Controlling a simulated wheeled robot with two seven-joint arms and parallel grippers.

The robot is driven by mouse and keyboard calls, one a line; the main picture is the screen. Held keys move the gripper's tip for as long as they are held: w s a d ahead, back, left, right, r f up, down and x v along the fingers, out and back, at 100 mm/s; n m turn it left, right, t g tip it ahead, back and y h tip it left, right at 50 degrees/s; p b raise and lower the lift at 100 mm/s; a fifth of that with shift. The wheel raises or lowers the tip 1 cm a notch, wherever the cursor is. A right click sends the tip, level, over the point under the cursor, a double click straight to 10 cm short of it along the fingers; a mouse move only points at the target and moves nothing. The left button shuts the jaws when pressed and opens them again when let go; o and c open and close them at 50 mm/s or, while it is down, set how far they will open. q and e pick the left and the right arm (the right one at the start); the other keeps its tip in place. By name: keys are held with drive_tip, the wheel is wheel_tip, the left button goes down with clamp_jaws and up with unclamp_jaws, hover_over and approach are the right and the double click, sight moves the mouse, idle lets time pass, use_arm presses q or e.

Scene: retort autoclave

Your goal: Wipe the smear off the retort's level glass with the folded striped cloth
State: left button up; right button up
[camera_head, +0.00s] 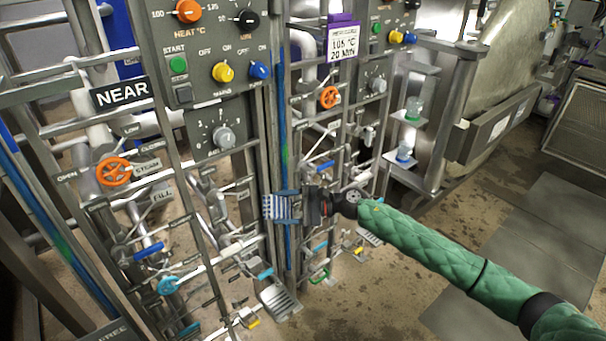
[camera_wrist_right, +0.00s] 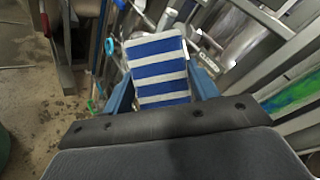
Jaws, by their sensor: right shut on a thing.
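The folded cloth (camera_head: 276,207), striped blue and white, is held in my right gripper (camera_head: 292,206). In the right wrist view the cloth (camera_wrist_right: 160,70) sits between the blue fingers. A tall blue level glass (camera_head: 283,90) runs up a post at the centre, with a green smear (camera_head: 285,155) above the cloth's height. The cloth overlaps this glass in the head view; I cannot tell whether they touch. In the right wrist view a green smear (camera_wrist_right: 292,95) shows on a glass to the right, apart from the cloth. My left gripper is out of view.
Another blue glass with a green smear (camera_head: 64,246) stands at the far left. Control panels with knobs, an orange valve wheel (camera_head: 114,171), pipes and a NEAR sign (camera_head: 121,93) surround the post. The floor at right (camera_head: 500,235) is open.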

drive_tip(key=r+m+t, duration=0.1)
drive_tip(key=t, duration=0.1)
drive_tip(key=w+d+r+m+t, duration=0.1)
drive_tip(key=t, duration=0.1)
drive_tip(key=w+r+t+y, duration=0.1)
drive_tip(key=r, duration=0.1)
drive_tip(key=shift+w+d+m+t, duration=0.25)
drive_tip(key=shift+d+m+t, duration=0.1)
drive_tip(key=shift+m+t, duration=0.05)
use_arm(q)
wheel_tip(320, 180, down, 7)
drive_tip(key=p, duration=0.1)
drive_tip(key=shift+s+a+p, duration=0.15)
drive_tip(key=shift+p, duration=0.15)
use_arm(e)
drive_tip(key=w+r+m+t, duration=0.2)
drive_tip(key=w+t, duration=0.3)
drive_tip(key=w, duration=0.3)
drive_tip(key=shift+d+r+h, duration=0.25)
drive_tip(key=shift+r+h, duration=0.05)
drive_tip(key=shift+h, duration=0.1)
use_arm(q)
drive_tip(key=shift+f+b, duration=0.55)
drive_tip(key=shift+b, duration=0.05)
use_arm(e)
drive_tip(key=shift+w+a, duration=0.55)
drive_tip(key=shift+w, duration=0.15)
